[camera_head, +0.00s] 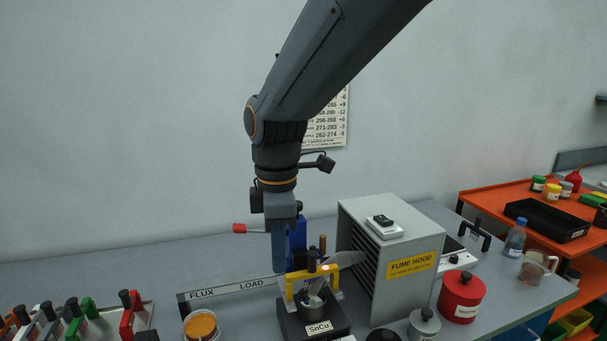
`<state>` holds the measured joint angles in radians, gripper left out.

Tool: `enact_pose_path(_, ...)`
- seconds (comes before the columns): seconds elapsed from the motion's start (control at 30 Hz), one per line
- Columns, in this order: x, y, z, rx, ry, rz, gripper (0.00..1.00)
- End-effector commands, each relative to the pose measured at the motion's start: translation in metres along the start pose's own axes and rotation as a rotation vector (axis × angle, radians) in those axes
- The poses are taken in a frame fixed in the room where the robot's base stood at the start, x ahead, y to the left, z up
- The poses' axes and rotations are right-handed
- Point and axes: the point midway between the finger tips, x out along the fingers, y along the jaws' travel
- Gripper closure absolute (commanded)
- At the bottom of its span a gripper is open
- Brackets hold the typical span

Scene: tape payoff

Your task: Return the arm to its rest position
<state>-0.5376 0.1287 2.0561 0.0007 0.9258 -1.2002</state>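My arm comes down from the top of the camera_head view, its wrist pointing straight down. My gripper (279,258) is at its lower end, just left of and above a black pot unit labelled SnCu (319,329). The near finger shows from the side and hides the other, so its opening is unclear. A blue upright part (297,242) stands right beside the finger. A yellow bracket (325,269) with a dark knob is at the pot. I cannot tell whether the gripper touches either of them.
A grey fume hood (388,290) stands close on the right. A FLUX LOAD strip (231,289), an amber-filled jar (201,326) and a rack of coloured handles (78,320) lie to the left. The air above the bench's left side is clear.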

Motion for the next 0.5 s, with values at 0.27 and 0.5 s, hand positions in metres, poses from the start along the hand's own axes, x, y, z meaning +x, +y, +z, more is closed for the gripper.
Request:
enact_pose_path(0.27, 0.057, -0.028, 0.119, 0.759, 0.008, 0.030, 1.00)
enact_pose_path(0.5, 0.098, -0.082, 0.201, 1.443, 0.032, 0.067, 1.00)
